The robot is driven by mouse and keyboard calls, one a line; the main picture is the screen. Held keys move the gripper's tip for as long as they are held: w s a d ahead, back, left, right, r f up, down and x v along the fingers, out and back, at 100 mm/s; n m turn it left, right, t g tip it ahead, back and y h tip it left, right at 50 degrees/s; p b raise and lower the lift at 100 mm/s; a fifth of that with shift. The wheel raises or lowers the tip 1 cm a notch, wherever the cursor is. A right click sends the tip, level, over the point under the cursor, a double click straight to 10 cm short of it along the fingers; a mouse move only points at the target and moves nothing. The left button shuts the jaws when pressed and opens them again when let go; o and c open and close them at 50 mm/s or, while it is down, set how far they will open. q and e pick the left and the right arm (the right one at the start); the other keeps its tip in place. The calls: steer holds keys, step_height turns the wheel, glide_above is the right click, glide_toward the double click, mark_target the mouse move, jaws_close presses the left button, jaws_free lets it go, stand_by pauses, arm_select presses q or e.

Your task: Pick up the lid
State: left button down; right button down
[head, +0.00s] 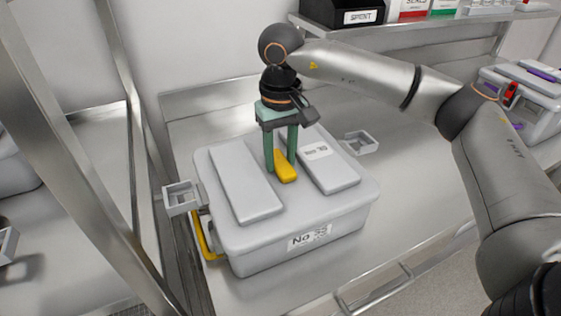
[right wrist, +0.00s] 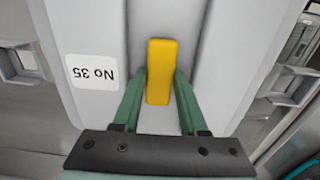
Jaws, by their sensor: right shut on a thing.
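The lid (head: 240,190) is light grey with two raised panels and a yellow handle (head: 286,172) in the groove between them. It sits on the grey box (head: 262,256), which has a "No 35" label on its front. My right gripper (head: 281,163) points down from above with its green fingers on either side of the yellow handle, shut on it. The right wrist view shows the handle (right wrist: 161,72) between the two fingers, and the lid (right wrist: 100,30) below with its label. No gap between lid and box is clear. My left gripper is not in view.
Grey latches stick out at the box's left (head: 181,197) and right (head: 360,142). A metal post (head: 75,165) stands at the left. A shelf (head: 430,20) with a black bin (head: 342,12) is behind. Another box (head: 530,95) stands at the far right.

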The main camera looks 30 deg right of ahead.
step_height(320, 180, up, 10)
stand_by(0.5)
steer(key=shift+r, duration=0.1)
step_height(320, 180, up, 5)
steer(key=p, duration=0.5)
glide_above(280, 161)
stand_by(0.6)
steer(key=shift+s, duration=0.1)
